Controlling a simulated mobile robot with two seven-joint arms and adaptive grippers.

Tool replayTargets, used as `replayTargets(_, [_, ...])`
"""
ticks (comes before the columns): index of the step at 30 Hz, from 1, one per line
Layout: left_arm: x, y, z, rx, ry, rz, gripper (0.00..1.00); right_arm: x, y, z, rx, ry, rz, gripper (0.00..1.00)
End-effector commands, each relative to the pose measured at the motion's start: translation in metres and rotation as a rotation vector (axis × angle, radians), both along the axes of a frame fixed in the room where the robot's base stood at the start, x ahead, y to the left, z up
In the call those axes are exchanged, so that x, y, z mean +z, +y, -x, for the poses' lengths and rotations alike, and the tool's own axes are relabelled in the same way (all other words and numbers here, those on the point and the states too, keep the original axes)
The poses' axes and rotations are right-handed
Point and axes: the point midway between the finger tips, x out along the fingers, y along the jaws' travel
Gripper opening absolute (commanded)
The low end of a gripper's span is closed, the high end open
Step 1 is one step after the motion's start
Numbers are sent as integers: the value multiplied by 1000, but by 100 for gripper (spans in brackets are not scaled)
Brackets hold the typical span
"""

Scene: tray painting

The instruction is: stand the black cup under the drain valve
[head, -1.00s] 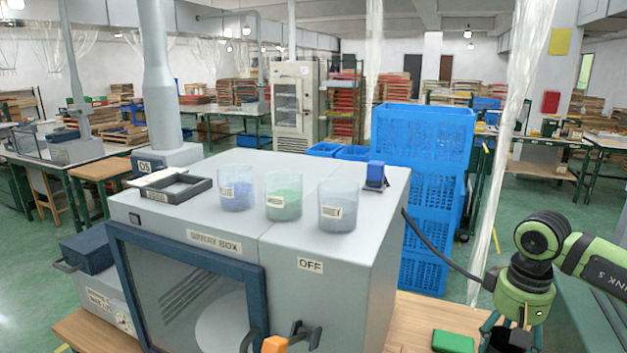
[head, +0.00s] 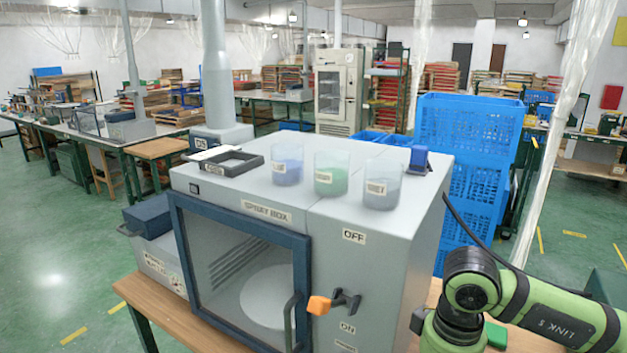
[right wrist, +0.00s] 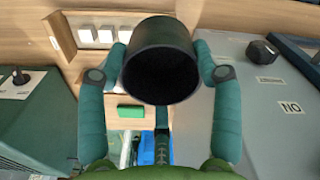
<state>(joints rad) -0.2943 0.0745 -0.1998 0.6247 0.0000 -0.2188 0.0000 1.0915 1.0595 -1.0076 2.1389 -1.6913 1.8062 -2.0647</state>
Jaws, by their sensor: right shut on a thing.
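The black cup (right wrist: 160,36) is in the right wrist view, its dark open mouth facing the camera. My right gripper (right wrist: 160,58) is shut on it, one finger on each side. In the head view the cup and the right gripper are out of sight. I cannot tell if this is the drain valve. My left gripper is not in view.
Three clear cups of blue (head: 287,172), green (head: 331,180) and grey (head: 382,190) paint stand on the box. A green block (right wrist: 131,112) lies on the wooden surface near white switches (right wrist: 95,33). Blue crates (head: 470,140) are stacked behind the box.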

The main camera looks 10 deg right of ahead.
Motion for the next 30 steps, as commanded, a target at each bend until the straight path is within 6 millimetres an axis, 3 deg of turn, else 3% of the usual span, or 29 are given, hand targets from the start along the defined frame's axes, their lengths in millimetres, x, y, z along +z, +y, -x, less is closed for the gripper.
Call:
replayTargets(2, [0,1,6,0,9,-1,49,-3,23,-1,29,-2,-3,28])
replayTargets(9, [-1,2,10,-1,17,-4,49,-10,74,-2,84,-2,-1,28])
replayTargets(16, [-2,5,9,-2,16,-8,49,-10,69,-4,74,-6,6,28])
replayTargets(18, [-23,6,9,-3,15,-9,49,-34,70,-3,76,-1,2,28])
replayTargets(30, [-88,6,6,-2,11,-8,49,-98,70,-3,77,-1,1,28])
